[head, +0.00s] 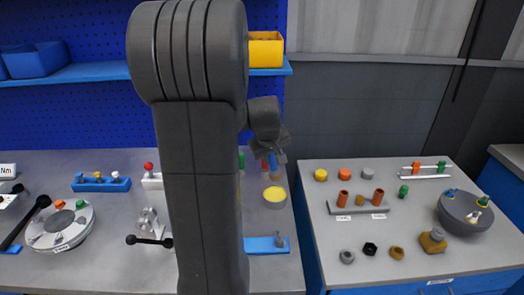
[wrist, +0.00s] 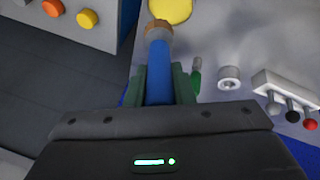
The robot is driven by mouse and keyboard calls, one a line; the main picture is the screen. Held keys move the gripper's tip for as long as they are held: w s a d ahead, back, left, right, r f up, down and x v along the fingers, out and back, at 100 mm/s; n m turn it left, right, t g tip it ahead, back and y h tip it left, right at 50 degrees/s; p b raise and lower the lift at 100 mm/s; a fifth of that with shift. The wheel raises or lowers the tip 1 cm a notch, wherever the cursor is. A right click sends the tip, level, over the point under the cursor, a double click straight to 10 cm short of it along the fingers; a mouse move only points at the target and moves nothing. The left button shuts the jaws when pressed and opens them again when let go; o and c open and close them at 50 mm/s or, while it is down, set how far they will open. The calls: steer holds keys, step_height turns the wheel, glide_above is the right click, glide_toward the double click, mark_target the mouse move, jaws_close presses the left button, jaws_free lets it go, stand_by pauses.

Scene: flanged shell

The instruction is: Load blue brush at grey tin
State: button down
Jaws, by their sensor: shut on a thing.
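My gripper (wrist: 160,85) is shut on the blue brush (wrist: 158,65), whose brown tip (wrist: 158,28) points away from the jaws. In the head view my gripper (head: 271,152) hangs over the left bench with the brush (head: 273,161) pointing down. The grey tin (head: 275,202) stands on the bench just below the brush, with a yellow surface inside its rim. In the wrist view the yellow surface (wrist: 172,8) shows at the top edge, right by the brush tip. I cannot tell whether tip and tin touch; in the head view the tip appears above it.
A blue plate with a grey fitting (head: 266,244) lies nearer on the bench. My arm hides the middle of this bench. A gap separates it from the right bench, with coloured caps (head: 344,174), a grey rack (head: 358,209) and a round grey bowl (head: 465,217).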

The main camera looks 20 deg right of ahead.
mark_target(271, 173)
steer(key=shift+f+b, duration=2.25)
steer(key=shift+f, duration=0.8)
steer(key=shift+s+f+b, duration=0.1)
steer(key=shift+f+b, duration=0.5)
steer(key=shift+f, duration=0.1)
steer(key=shift+r+p, duration=2.65)
steer(key=shift+r, duration=0.95)
steer(key=shift+f, duration=0.1)
